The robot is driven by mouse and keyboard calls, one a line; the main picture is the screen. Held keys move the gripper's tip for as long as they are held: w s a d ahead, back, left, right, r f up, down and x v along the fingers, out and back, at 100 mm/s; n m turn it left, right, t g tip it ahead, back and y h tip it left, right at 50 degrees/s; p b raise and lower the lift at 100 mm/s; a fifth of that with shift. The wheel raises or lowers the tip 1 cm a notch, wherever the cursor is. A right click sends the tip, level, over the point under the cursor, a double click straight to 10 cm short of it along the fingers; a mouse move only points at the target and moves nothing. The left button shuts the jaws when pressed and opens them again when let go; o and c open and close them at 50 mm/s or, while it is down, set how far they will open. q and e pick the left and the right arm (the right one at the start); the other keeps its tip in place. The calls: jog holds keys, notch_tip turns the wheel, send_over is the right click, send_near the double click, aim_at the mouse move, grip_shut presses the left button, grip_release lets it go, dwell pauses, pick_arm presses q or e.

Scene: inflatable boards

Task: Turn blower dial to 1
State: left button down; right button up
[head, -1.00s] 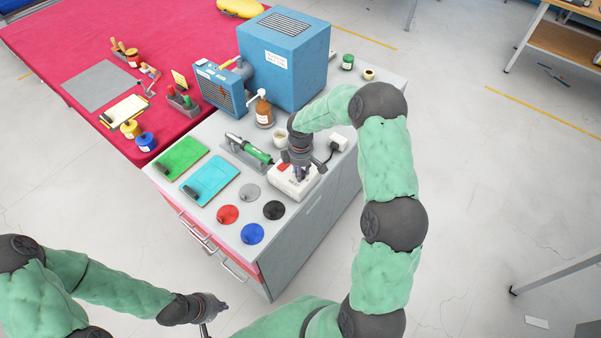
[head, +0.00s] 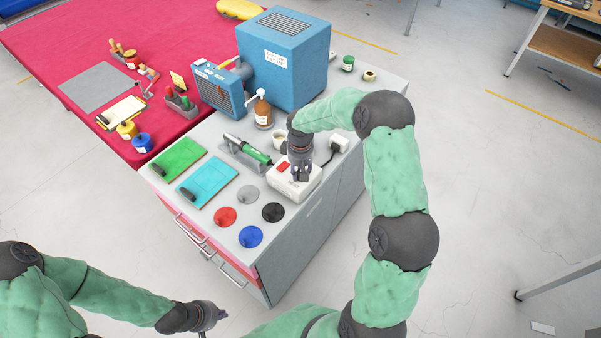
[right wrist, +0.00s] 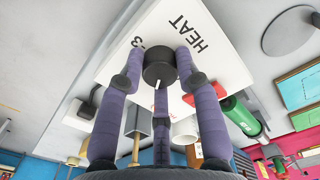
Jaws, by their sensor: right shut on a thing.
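A white control box (head: 313,183) with a red switch (head: 283,167) sits on the grey cabinet top in the head view. In the right wrist view the box (right wrist: 225,70) bears the word HEAT and a figure 3. Its round black dial (right wrist: 159,66) has a white mark pointing toward the bottom of the picture, slightly left. My right gripper (right wrist: 160,75) has its purple fingers closed around the dial. In the head view the right gripper (head: 301,176) points down onto the box and hides the dial. My left gripper (head: 212,317) hangs low, away from the cabinet; its fingers are unclear.
A green hot-air tool (head: 255,154) lies in its holder left of the box. Coloured discs (head: 250,236), a cup (head: 280,141) and a brown pump bottle (head: 263,110) stand near. A blue blower unit (head: 285,65) is behind.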

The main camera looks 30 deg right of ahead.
dwell(0.3)
jog(key=o, duration=1.2)
jog(key=shift+c, duration=0.2)
notch_tip(320, 180, up, 12)
jog(key=shift+f, duration=0.1)
